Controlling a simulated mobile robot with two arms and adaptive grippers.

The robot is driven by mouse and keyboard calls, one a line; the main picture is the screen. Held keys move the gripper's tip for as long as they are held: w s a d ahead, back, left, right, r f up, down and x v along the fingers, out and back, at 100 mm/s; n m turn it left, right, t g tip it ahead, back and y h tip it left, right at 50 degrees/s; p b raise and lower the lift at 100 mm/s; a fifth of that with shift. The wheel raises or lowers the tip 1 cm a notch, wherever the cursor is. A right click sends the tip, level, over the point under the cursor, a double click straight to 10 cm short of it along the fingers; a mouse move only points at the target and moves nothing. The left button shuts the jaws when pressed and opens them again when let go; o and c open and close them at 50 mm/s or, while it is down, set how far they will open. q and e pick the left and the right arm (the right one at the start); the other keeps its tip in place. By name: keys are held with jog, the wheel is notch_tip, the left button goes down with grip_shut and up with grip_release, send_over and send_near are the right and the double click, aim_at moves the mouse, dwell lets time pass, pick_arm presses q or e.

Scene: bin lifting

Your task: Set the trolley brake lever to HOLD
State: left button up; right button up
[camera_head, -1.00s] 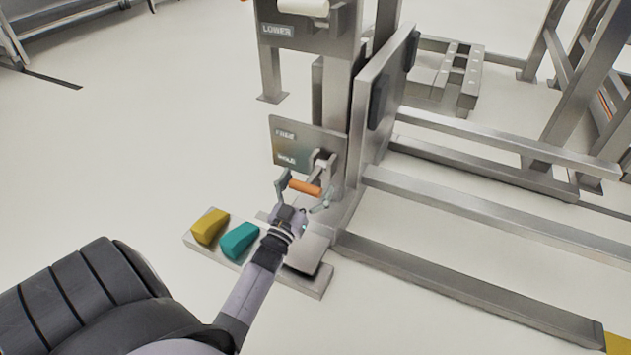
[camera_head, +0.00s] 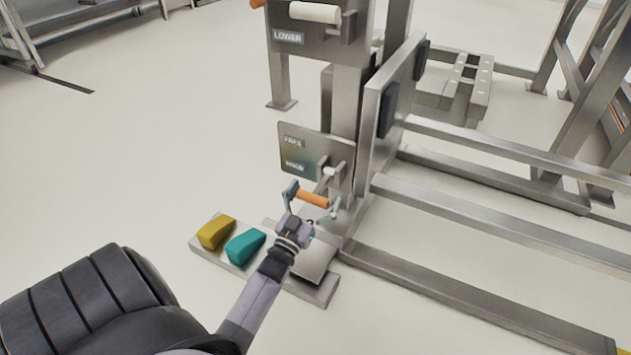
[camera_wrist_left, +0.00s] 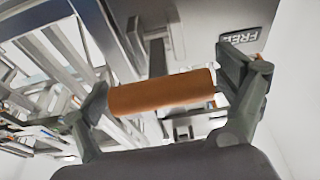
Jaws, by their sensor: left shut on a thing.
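The brake lever's orange handle (camera_head: 312,198) sits low on the trolley, in front of a grey plate (camera_head: 302,150) with an upper FREE label (camera_head: 293,142) and a lower label, likely HOLD (camera_head: 295,166). My left gripper (camera_head: 313,205) is at the handle with one finger at each end. In the left wrist view the orange handle (camera_wrist_left: 162,92) lies across between the two fingers of my left gripper (camera_wrist_left: 170,95); the FREE label (camera_wrist_left: 240,36) shows beyond at upper right. The lever's pivot is partly hidden. My right gripper is not in view.
A yellow wedge (camera_head: 216,232) and a teal wedge (camera_head: 245,246) sit on a low grey base (camera_head: 205,255) beside my left forearm. Above is a plate with a LOWER label (camera_head: 287,38) and a white handle (camera_head: 315,12). Long metal rails (camera_head: 450,290) run right; floor at left is clear.

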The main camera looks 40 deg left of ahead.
pick_arm(q)
jog(key=shift+f, duration=0.4)
jog(key=o, duration=1.4)
jog(key=shift+r, duration=0.15)
notch_tip(320, 180, up, 10)
